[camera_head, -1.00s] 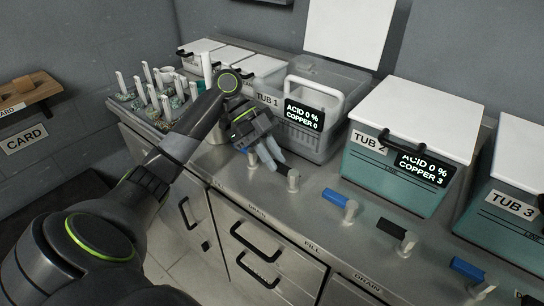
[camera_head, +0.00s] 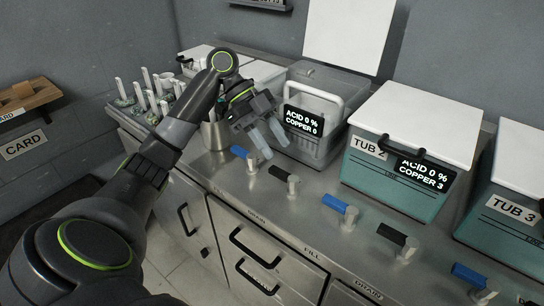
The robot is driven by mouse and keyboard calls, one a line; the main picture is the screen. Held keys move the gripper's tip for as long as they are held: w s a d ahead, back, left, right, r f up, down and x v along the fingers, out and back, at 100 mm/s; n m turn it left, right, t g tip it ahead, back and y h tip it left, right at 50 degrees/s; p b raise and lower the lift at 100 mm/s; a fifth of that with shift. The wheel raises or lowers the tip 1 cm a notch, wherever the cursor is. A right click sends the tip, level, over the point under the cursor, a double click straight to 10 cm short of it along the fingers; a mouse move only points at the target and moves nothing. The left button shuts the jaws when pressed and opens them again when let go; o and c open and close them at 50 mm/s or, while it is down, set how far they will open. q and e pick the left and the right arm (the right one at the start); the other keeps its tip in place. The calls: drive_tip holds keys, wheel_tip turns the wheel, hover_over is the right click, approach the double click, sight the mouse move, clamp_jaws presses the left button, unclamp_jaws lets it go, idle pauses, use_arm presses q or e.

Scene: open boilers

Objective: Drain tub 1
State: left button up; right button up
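Tub 1 (camera_head: 318,152) stands on the counter with its white lid (camera_head: 347,30) raised. It looks grey and clear, with no teal liquid showing, and a white frame (camera_head: 316,90) stands in it. Its display (camera_head: 302,120) reads acid 0 %, copper 0. In front are a blue-handled valve (camera_head: 239,152) and a black-handled valve (camera_head: 279,173), with a DRAIN label below the black one. My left gripper (camera_head: 272,148) is open and empty, fingers pointing down, in front of tub 1 and above the black handle, seemingly apart from it. My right gripper is not in view.
Tub 2 (camera_head: 388,178) and tub 3 (camera_head: 505,225) hold teal liquid to the right, lids shut. Their blue (camera_head: 335,201) and black (camera_head: 391,235) handles line the counter front. A metal cup (camera_head: 215,132) and a rack of white-handled tools are at left.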

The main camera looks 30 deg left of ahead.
sight(272, 167)
use_arm(q)
wheel_tip(272, 167, up, 4)
drive_tip(key=shift+f, duration=0.1)
idle(0.6)
